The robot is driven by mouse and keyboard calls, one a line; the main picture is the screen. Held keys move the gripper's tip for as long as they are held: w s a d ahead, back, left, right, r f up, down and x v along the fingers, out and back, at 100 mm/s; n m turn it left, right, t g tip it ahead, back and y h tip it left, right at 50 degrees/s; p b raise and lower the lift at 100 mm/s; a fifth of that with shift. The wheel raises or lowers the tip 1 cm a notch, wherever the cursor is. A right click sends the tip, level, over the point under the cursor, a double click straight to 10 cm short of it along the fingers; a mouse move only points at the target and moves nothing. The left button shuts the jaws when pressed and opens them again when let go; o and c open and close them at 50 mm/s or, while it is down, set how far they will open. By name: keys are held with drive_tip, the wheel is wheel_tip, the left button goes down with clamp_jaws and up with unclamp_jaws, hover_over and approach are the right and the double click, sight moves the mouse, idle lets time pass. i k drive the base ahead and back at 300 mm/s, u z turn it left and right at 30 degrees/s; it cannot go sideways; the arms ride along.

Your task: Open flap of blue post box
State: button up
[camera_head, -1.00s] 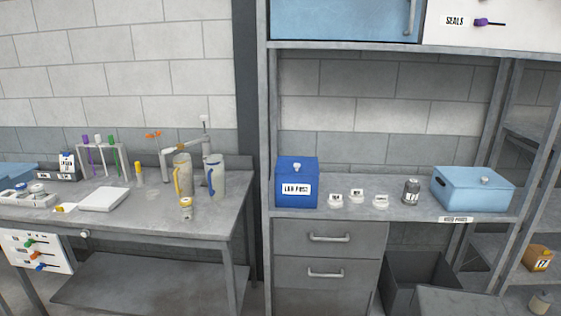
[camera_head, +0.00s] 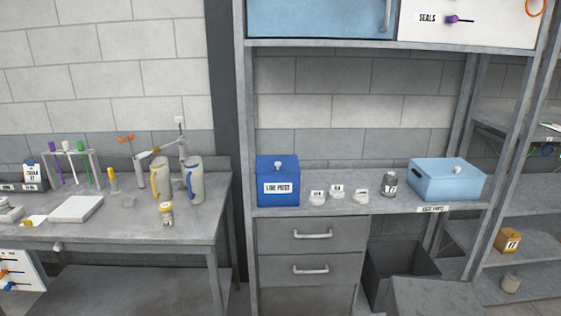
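The blue post box (camera_head: 278,200) stands upright at the left end of the shelf unit's worktop (camera_head: 395,207). It has a white label on its front that seems to read "LAB POST" or similar, and a small pale knob on its top. Its top looks closed. My gripper is not in view.
Several small white labelled pots (camera_head: 336,191), a grey jar (camera_head: 389,184) and a light blue box (camera_head: 446,181) stand right of the post box. Drawers (camera_head: 310,235) are below. Left is a bench (camera_head: 120,228) with jugs (camera_head: 195,181). A grey bin (camera_head: 400,262) sits under the worktop.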

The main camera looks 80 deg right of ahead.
sight(265, 164)
drive_tip(key=z, duration=0.9)
